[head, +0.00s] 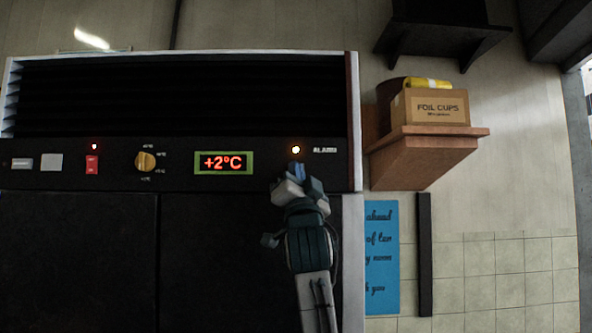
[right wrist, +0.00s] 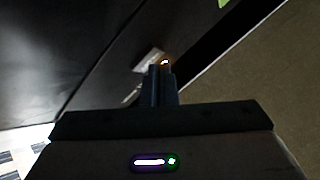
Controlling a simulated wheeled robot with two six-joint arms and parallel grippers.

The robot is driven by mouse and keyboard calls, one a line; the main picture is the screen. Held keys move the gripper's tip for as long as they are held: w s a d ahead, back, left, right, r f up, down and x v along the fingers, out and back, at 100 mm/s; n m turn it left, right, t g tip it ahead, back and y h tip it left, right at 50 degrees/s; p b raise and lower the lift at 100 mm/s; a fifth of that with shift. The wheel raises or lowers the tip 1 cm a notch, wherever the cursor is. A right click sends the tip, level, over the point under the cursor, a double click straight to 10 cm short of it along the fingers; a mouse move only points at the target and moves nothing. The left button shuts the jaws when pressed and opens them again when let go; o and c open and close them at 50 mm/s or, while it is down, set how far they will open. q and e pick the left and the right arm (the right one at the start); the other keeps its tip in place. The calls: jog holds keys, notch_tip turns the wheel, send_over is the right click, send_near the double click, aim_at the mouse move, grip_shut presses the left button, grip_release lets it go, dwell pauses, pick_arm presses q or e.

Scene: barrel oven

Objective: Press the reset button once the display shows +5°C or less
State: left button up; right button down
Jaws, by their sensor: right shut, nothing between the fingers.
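The display (head: 223,162) on the dark control panel reads +2°C in red digits inside a green frame. To its right an amber lamp (head: 296,149) is lit beside the word ALARM. My right gripper (head: 297,170) is shut and empty, with its tips just below that lamp in the head view. In the right wrist view the shut fingers (right wrist: 159,85) point at the panel, close to a small lit spot. I cannot tell whether they touch the panel. No button marked reset is readable; the gripper covers part of the panel under the lamp. My left gripper is out of view.
Left on the panel are a pale square button (head: 52,162), a red switch (head: 92,165) and a yellow knob (head: 146,161). A wooden shelf (head: 425,150) with a FOIL CUPS box (head: 430,107) juts out at right. A blue notice (head: 381,255) hangs below.

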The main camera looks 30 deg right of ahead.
jog(key=shift+w+d, duration=0.15)
jog(key=shift+w, duration=0.05)
dwell(0.3)
jog(key=shift+s, duration=0.15)
jog(key=shift+s+a+b, duration=0.35)
jog(key=shift+s+a, duration=0.05)
jog(key=shift+s, duration=0.1)
dwell(0.3)
jog(key=s+a, duration=0.1)
jog(key=s, duration=0.2)
jog(key=s+a, duration=0.1)
jog(key=shift+s+a+b, duration=0.15)
jog(key=shift+a+b, duration=0.15)
jog(key=shift+b, duration=0.05)
jog(key=shift+f, duration=0.1)
dwell(0.7)
